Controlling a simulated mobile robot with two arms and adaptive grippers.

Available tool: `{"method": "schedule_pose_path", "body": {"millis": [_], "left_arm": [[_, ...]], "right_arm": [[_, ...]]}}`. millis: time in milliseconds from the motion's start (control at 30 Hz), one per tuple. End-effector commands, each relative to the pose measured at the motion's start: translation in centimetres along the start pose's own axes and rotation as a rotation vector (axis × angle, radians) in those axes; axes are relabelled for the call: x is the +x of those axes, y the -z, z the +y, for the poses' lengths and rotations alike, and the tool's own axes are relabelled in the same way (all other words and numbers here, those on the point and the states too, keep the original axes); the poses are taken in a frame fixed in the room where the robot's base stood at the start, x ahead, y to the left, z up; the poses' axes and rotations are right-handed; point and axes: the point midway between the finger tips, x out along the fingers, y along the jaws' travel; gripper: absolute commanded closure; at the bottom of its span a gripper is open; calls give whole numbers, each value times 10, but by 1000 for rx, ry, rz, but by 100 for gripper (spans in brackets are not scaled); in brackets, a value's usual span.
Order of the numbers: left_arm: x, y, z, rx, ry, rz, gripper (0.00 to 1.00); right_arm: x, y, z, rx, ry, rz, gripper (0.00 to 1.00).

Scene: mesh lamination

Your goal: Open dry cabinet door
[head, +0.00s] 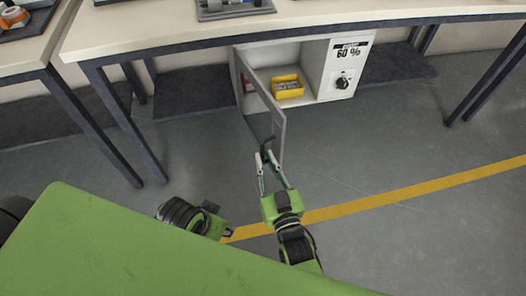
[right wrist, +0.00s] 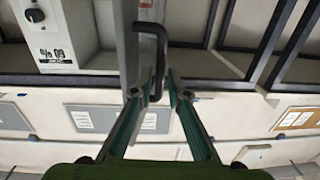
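The dry cabinet (head: 343,62) is a white box under the bench, with a "60 %" label and a black knob on its right panel. Its grey door (head: 262,92) stands swung out to the front, and the inside shows. The door's dark handle (head: 267,143) also shows in the right wrist view (right wrist: 161,50). My right gripper (head: 265,158) is at the handle, with the handle's lower end between its fingertips. In the right wrist view a gap shows beside the handle, so the fingers look open around it.
A yellow bin (head: 287,87) with small items sits inside the cabinet. The bench top (head: 150,28) and its dark legs stand above and beside the cabinet. Grey floor (head: 390,145) with a yellow line (head: 400,193) lies clear to the right of the door.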

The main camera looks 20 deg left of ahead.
Motion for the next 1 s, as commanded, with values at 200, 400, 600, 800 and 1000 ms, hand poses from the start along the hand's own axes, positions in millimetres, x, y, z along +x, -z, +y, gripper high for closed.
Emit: {"method": "schedule_pose_path", "body": {"millis": [200,400,600,800,1000], "left_arm": [[0,0,0,0,1,1,60],[0,0,-1,0,1,1,60],[0,0,-1,0,1,1,60],[0,1,-1,0,1,1,60],[0,1,-1,0,2,2,60]], "right_arm": [[-49,-1,0,0,0,-1,85],[-77,0,0,0,0,0,85],[-85,1,0,0,-1,2,85],[-85,0,0,0,-1,2,85],[-84,0,0,0,0,1,85]]}}
